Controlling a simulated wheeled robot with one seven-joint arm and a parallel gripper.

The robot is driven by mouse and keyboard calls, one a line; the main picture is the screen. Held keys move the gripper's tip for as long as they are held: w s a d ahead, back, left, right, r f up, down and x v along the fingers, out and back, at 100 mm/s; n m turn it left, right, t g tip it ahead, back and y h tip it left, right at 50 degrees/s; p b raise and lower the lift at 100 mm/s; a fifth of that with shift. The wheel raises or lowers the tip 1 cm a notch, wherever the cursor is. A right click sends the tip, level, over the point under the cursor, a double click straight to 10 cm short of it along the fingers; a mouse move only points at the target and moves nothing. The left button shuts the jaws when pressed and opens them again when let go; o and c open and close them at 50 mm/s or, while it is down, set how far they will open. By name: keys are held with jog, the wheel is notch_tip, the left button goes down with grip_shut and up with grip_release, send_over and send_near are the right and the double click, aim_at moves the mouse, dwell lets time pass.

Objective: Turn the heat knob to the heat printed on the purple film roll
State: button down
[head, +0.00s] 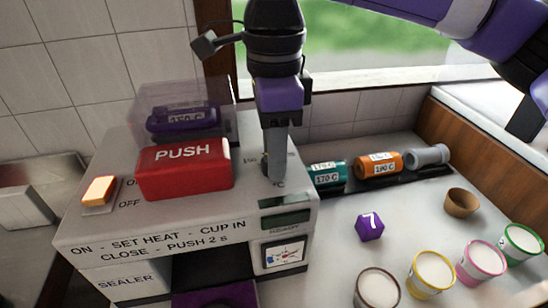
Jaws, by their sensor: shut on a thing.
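The sealer machine (75,240) stands at the left, with a red PUSH block (185,168) on top. The purple film roll (183,118) lies under a clear cover behind that block. Its white label looks like 150 C, but is blurred through the cover. My gripper (276,168) points down at the right of the machine's top and is shut on the heat knob (265,162). The fingers hide most of the knob, so its pointer cannot be read. A scale number, perhaps 150, shows left of the fingers, and a °C mark in front.
A dark display (285,218) is near the machine's front edge. Teal (328,174) and orange (378,164) rolls lie behind.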

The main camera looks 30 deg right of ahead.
jog(key=shift+n, duration=0.4)
jog(key=c, duration=1)
grip_release()
jog(key=shift+r, duration=0.1)
notch_tip(320, 180, up, 8)
jog(key=shift+f, duration=0.2)
jog(key=shift+s, duration=0.1)
